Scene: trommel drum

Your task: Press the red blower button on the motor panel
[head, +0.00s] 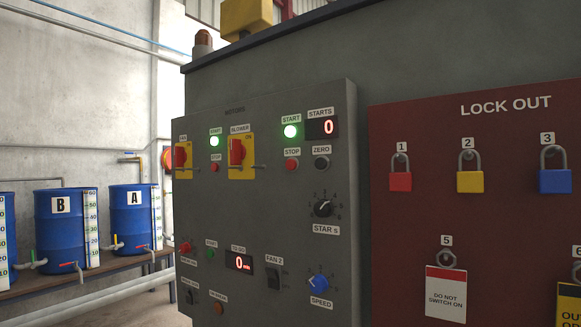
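The grey motor panel (270,105) stands at the centre of the view, seen at an angle. A red rotary switch on a yellow plate, labelled BLOWER (237,152), is in its upper part. To its right, a small red button (291,166) sits under a STOP label, below a lit green START button (290,131). Left of the blower switch is another small red STOP button (215,168) under a lit green START button (214,141). No red button itself carries the word blower. My gripper is not in view.
A dark red LOCK OUT board (510,225) with padlocks is at right. A red-and-yellow switch (181,159) is at the panel's left edge. The panel also bears a black ZERO button (321,163) and several knobs. Blue drums (67,230) stand on a bench at left.

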